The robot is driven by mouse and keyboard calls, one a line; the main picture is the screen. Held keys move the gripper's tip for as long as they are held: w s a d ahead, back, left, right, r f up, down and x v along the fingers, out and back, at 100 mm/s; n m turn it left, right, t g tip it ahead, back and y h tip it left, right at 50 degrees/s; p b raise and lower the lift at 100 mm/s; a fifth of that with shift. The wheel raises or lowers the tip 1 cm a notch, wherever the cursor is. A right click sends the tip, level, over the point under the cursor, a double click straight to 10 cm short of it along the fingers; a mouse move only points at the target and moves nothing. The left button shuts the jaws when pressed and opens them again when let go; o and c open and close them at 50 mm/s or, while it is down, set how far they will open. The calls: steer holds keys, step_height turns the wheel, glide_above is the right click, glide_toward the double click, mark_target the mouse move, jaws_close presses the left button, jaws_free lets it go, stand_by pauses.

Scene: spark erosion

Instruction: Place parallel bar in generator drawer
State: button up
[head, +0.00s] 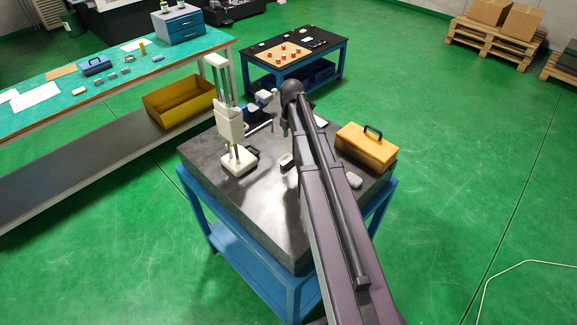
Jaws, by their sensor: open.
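A small blue-grey drawer cabinet (180,27) stands at the far right end of the green-topped bench, and its drawers look shut. I cannot tell whether it is the generator. No parallel bar can be named with certainty. Several small grey pieces (127,70) lie on the bench, and a small dark and pale block (287,160) lies on the dark table in front, beside my arm. My arm reaches from the bottom over this table, and its far joint stands above the table's back part. My gripper cannot be made out; the arm hides that area.
The dark table (262,212) on a blue frame carries a white height-gauge-like stand (238,160) and a yellow-orange case (366,148). A yellow bin (180,103) sits on the bench's lower shelf. A second blue table (270,70) stands behind.

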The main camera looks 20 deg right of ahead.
mark_target(290, 159)
steer(key=shift+f+b, duration=2.95)
steer(key=shift+f, duration=0.25)
steer(key=shift+f, duration=0.1)
steer(key=shift+s+a+f+b, duration=0.1)
steer(key=shift+a+f+b, duration=0.05)
steer(key=shift+f+b, duration=1.15)
steer(key=shift+a+f+b, duration=0.1)
steer(key=shift+f+b, duration=1.1)
steer(key=shift+b, duration=0.1)
jaws_close()
